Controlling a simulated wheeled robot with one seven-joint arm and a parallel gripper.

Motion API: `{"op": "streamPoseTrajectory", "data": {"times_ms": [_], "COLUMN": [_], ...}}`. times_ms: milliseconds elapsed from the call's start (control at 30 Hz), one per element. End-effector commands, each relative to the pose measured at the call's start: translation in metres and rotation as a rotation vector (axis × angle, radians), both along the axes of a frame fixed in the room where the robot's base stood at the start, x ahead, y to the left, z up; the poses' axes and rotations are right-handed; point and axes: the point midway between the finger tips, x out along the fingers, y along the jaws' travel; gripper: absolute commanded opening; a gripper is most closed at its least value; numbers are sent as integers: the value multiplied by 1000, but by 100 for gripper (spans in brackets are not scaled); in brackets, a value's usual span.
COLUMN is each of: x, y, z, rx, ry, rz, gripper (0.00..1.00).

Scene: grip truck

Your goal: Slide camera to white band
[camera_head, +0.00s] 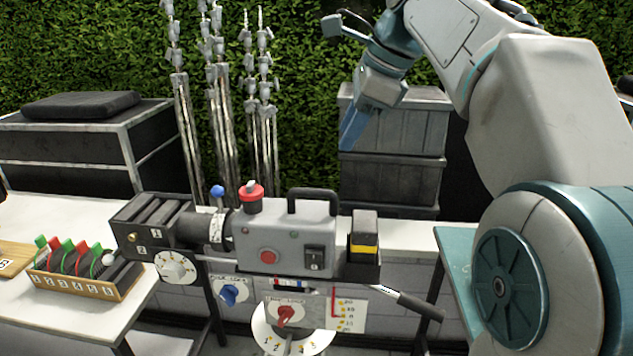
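The camera (285,235) is a grey box with a black top handle, a red knob on top and a dark lens section at its left. It sits level on a mount in the middle of the view. A small strip with white, red and blue marks (290,284) shows just under the body; I cannot tell exactly where the camera stands along it. A white marked ring (217,228) circles the lens barrel. My gripper (354,130) hangs above and behind the camera, apart from it. Its blue finger part points down; the finger gap is not clear.
A black-tipped handle (412,305) sticks out at the lower right of the mount. Blue (232,292) and red (287,315) lock knobs sit below. A wooden box of coloured discs (85,284) is on the left table. Stacked grey crates (394,150) and stands are behind.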

Motion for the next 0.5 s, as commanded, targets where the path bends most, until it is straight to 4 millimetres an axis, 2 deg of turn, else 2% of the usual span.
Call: {"op": "streamPoseTrajectory", "data": {"times_ms": [167,267,500], "x": [4,7,20], "y": [6,11,28], "z": [-4,-18,-65], "rx": [14,13,12], "ry": [14,15,14], "rz": [-28,-27,-25], "gripper": [38,38,38]}}
